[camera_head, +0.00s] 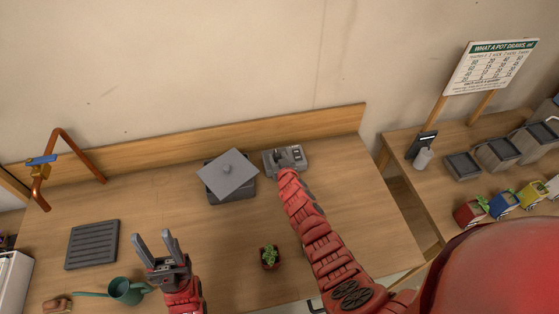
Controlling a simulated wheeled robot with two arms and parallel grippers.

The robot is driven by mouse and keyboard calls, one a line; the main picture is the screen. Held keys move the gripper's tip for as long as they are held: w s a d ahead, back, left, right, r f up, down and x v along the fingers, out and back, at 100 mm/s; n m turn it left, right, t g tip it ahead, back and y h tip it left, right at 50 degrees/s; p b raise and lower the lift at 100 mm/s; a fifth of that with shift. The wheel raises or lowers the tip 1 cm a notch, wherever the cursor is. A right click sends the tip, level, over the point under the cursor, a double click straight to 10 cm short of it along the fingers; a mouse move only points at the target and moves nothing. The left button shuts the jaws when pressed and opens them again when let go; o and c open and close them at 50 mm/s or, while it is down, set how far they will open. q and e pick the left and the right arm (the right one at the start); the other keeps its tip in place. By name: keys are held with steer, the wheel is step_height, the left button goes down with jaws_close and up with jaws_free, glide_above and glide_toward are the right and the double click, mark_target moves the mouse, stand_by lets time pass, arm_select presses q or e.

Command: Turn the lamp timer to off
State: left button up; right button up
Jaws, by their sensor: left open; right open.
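A flat grey device with a dark panel (297,158), likely the lamp timer, sits near the back edge of the wooden table, right of its middle. My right gripper (281,158) is at its left part; the fingertips are small and partly hidden by my red arm, so I cannot tell whether they touch it. The dial and its setting are too small to read. My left gripper (152,239) is open and empty over the front left of the table, fingers pointing up in the picture.
A dark grey box with a skewed square lid (226,176) stands just left of the device. A potted plant (269,257), a green watering can (124,291) and a slatted grey tray (91,245) are on the wooden table (340,190). A second table with pots stands right.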

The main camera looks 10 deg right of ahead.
steer(key=shift+s, duration=0.15)
steer(key=shift+s+d+r, duration=0.1)
steer(key=shift+s+r, duration=0.05)
steer(key=shift+s, duration=0.05)
steer(key=b+v, duration=0.5)
steer(key=v, duration=1.1)
steer(key=shift+s+r, duration=0.15)
steer(key=shift+s, duration=0.2)
